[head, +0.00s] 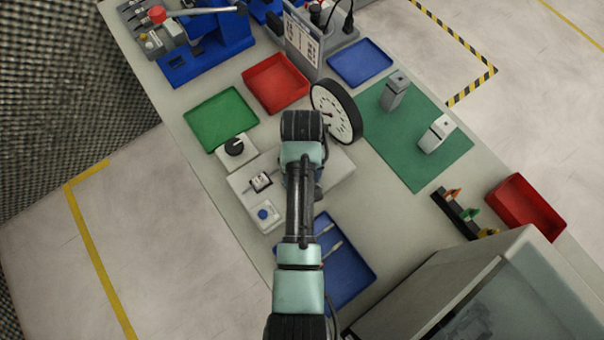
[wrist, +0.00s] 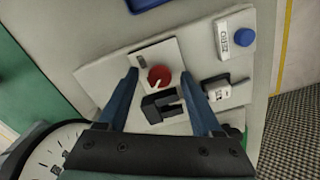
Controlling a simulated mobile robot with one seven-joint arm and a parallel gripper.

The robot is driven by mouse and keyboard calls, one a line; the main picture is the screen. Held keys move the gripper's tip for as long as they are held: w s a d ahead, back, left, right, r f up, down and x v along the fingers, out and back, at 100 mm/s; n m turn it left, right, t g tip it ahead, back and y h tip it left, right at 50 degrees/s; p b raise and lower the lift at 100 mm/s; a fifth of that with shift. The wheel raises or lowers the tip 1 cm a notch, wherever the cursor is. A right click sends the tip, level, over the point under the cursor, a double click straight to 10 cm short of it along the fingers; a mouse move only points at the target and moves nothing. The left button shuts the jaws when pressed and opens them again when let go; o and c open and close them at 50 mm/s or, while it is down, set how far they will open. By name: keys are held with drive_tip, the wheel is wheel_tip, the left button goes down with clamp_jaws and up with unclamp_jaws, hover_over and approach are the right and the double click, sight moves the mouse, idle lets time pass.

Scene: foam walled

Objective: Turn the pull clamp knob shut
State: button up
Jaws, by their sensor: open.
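The red round knob (wrist: 159,77), with a pale mark on it, sits on a light grey panel (wrist: 110,80) in the wrist view. A black forked clamp piece (wrist: 163,104) is just below it in the picture. My gripper (wrist: 159,72) is open, with one dark blue finger left and one right of the knob and clamp piece. The fingers look apart from the knob; how far above it they are I cannot tell. In the head view my arm hides the knob and the gripper; part of the panel (head: 243,181) shows left of the arm.
A blue button (wrist: 243,37) and a white switch box (wrist: 218,91) sit close right of the gripper. A large round dial (head: 336,111) stands near my wrist. A black knob on a white box (head: 234,147) and a blue tray (head: 345,262) are nearby.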

drive_tip(key=shift+c, duration=0.2)
clamp_jaws()
idle(0.3)
drive_tip(key=m+p, duration=0.2)
drive_tip(key=m, duration=0.1)
drive_tip(key=shift+r+m, duration=0.2)
drive_tip(key=shift+m, duration=0.1)
drive_tip(key=m+p, duration=0.2)
drive_tip(key=m, duration=0.3)
drive_tip(key=m+p, duration=0.1)
drive_tip(key=m, duration=0.4)
drive_tip(key=shift+w, duration=0.1)
drive_tip(key=shift+f+m+p, duration=0.1)
drive_tip(key=shift+m+p, duration=0.45)
drive_tip(key=shift+m, duration=1.55)
